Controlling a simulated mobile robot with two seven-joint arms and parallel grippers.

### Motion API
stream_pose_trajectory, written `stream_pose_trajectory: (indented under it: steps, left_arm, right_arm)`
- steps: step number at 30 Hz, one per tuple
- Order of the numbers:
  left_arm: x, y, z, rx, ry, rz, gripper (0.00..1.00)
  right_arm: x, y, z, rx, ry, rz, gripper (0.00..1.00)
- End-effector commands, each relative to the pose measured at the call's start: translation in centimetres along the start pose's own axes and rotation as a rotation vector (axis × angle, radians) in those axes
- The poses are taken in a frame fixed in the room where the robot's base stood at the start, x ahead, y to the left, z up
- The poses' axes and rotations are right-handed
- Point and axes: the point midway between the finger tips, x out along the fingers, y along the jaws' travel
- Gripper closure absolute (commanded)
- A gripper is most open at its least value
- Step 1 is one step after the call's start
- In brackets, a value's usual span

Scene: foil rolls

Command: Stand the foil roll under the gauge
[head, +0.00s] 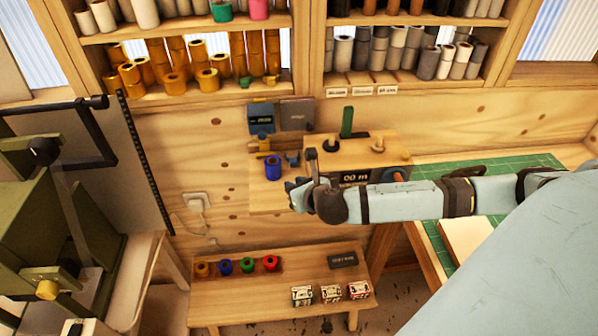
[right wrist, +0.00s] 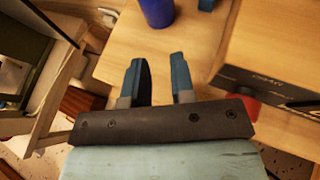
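A blue foil roll (head: 273,168) stands upright on the wooden bench (head: 262,198); in the right wrist view it (right wrist: 157,10) is at the top edge, beyond the fingertips. A blue box with a small dark display (head: 261,119) is mounted above and behind the roll and looks like the gauge. My right gripper (head: 293,191) is just in front and to the right of the roll, apart from it. In the right wrist view its two blue fingers (right wrist: 160,62) are spread with nothing between them. My left gripper is not in view.
A low table (head: 215,312) below holds coloured rolls and small printed boxes. Shelves of rolls (head: 240,88) line the wall. A green machine (head: 40,235) is at left, a green mat (head: 480,168) at right.

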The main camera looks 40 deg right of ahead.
Motion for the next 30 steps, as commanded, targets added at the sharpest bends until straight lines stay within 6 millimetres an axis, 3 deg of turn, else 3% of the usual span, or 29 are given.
stream_pose_trajectory:
  steps: [30]
  left_arm:
    - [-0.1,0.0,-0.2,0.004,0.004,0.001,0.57]
  right_arm:
    - [3.9,-0.2,-0.2,-0.014,-0.004,-0.004,0.77]
